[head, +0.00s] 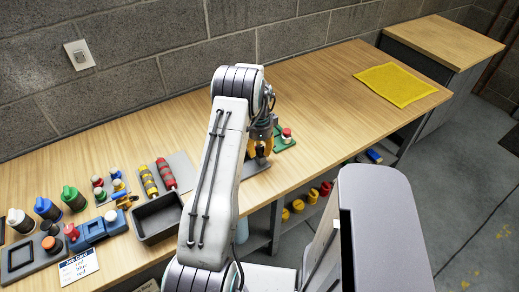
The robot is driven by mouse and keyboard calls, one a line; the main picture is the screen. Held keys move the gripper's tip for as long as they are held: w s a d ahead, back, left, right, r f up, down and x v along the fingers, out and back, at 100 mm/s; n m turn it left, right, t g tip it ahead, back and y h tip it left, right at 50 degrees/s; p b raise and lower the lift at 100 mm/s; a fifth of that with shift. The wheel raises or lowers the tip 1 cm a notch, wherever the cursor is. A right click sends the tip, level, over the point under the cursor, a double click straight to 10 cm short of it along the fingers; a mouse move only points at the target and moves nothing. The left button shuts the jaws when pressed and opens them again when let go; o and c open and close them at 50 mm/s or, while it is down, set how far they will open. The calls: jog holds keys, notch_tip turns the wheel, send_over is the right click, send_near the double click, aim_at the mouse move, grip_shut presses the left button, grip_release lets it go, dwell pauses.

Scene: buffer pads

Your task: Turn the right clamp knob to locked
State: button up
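My arm reaches forward over the wooden bench. My gripper (260,150) points down near the bench's front edge, mostly behind my own arm link; its fingers are too small and covered to tell open from shut. A red-topped knob with a white collar on a green base (287,136) stands just right of it. A grey plate (256,167) lies under or beside the gripper, partly hidden. I cannot tell for sure which item is the right clamp knob, or whether it is locked.
At left stand several bottles (74,198), blue blocks (95,230), a black tray (157,217), a job card (79,266), and yellow (148,181) and red (166,174) ribbed cylinders. A yellow mat (395,84) lies right. The bench's right half is mostly clear.

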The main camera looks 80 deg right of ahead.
jog(key=shift+s, duration=0.1)
grip_shut()
jog(key=shift+f+n+b, duration=0.1)
jog(key=shift+n+b, duration=0.2)
jog(key=shift+f+n+b, duration=0.15)
jog(key=shift+n+b, duration=0.6)
jog(key=shift+n, duration=0.15)
jog(key=n+b, duration=0.2)
jog(key=n, duration=0.3)
jog(key=shift+b, duration=0.3)
jog(key=n+b, duration=0.1)
jog(key=n, duration=0.4)
jog(key=shift+a+n, duration=0.15)
jog(key=shift+n, duration=0.25)
jog(key=shift+n+b, duration=0.55)
jog(key=shift+n, duration=1.75)
